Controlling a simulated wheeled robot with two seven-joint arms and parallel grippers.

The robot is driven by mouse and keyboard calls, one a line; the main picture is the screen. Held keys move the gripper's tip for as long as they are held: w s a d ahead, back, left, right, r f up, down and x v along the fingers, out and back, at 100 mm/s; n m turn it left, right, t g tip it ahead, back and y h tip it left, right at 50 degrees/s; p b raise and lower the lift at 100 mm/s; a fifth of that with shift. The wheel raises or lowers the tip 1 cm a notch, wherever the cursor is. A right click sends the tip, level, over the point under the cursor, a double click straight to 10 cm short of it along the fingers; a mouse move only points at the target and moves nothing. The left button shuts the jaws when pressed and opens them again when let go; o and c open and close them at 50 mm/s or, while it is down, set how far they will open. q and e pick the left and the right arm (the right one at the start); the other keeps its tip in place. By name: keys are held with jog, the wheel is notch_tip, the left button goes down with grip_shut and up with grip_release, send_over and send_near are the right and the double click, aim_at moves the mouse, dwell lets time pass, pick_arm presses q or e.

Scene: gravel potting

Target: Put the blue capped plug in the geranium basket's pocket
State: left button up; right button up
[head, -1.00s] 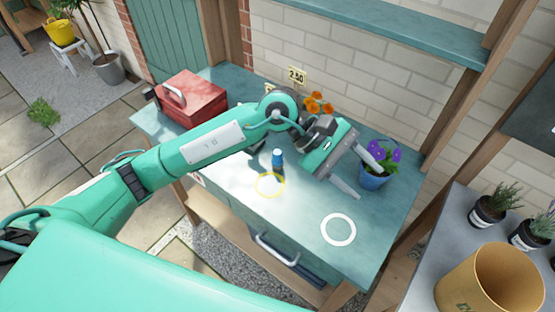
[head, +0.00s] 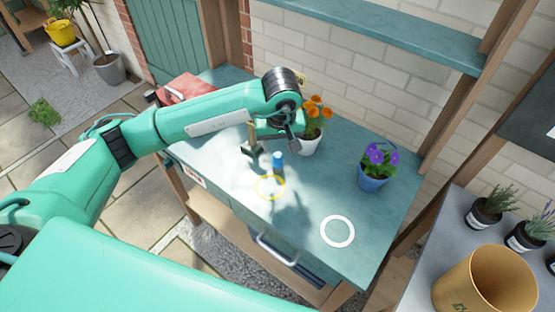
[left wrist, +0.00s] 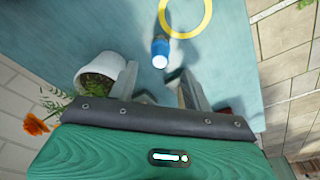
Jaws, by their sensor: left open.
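The blue capped plug (head: 278,160) stands upright on the teal bench, just behind a yellow ring marking. In the left wrist view the plug (left wrist: 160,47) lies beyond the gap between the fingers, with its pale end facing the camera. My left gripper (head: 272,148) is open and empty, pointing down close to the plug; whether it touches is unclear. Its fingers also show in the left wrist view (left wrist: 160,84). A white pot (head: 309,145) with orange flowers (head: 318,106), perhaps the geranium, stands just behind and right of the gripper. No pocket can be made out.
A blue pot (head: 373,180) with purple flowers stands to the right. A yellow ring (head: 271,187) and a white ring (head: 337,232) mark the bench (head: 305,260). A red box (head: 186,88) sits at the back left, partly behind my arm. The bench's front right is clear.

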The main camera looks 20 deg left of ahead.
aim_at(278, 156)
pick_arm(q)
jog(key=shift+f, duration=0.75)
jog(key=shift+w+a+f+p, duration=0.1)
jog(key=shift+w+f+p, duration=0.05)
jog(key=shift+f+p, duration=0.4)
jog(key=f, duration=0.1)
jog(key=f+p, duration=0.1)
jog(key=f, duration=0.1)
jog(key=shift+w+a, duration=0.25)
jog(key=shift+w, duration=0.1)
jog(key=shift+w+f+p, duration=0.1)
jog(key=shift+f+p, duration=0.2)
jog(key=shift+f, duration=0.25)
grip_shut()
jog(key=shift+r, duration=0.1)
notch_tip(278, 156, up, 19)
jog(key=b, duration=0.5)
jog(key=s+a+f+m, duration=0.5)
jog(key=s+f, duration=0.1)
jog(key=f, duration=0.2)
jog(key=shift+s+f+h, duration=0.35)
jog(key=shift+s+h, duration=0.05)
